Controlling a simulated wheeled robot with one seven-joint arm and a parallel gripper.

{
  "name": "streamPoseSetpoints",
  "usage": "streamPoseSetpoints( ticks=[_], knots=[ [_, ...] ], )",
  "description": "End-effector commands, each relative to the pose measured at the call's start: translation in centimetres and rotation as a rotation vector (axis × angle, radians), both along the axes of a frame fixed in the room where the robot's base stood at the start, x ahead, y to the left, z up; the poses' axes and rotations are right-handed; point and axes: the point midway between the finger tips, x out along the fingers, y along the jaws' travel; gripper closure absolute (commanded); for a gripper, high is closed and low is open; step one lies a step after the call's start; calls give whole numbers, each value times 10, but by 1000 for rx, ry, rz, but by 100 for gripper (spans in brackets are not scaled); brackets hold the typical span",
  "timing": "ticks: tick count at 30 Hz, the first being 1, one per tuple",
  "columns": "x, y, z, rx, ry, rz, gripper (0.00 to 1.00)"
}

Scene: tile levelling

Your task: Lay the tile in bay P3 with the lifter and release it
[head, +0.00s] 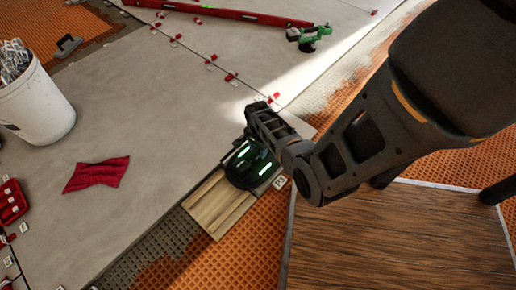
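A dark round lifter (243,174) with green lit strips sits below the end of my arm, over the P3 label (279,182). My gripper (262,122) is at the lifter, seen from above and behind. Its fingertips are hidden, so I cannot tell whether it is shut on the handle. A pale wood-grain piece (213,204) shows at the lifter's lower left. A pale grey edge shows beside the lifter near the label. The lifter and arm cover most of the bay, so I cannot tell whether the tile touches the bed.
Large grey tiles (150,130) with red clips cover the left. Orange ribbed matting (262,235) lies below the bay. A dark wood surface (400,235) fills the lower right. A white bucket (33,105), red cloth (97,175), red level (225,12) and green tool (310,36) lie around.

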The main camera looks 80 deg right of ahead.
Motion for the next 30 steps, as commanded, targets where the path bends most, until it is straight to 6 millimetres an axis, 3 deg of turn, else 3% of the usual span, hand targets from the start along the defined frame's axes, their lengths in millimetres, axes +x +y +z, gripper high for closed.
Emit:
streamPoseSetpoints(
  ticks=[3, 11, 24, 30],
  knots=[
    [0, 1, -1, 1, 1, 0, 40],
    [-2, 3, 0, 4, 3, 0, 40],
    [-1, 1, 64, 2, 1, 1, 40],
    [-1, 1, 77, 2, 1, 1, 40]
  ],
)
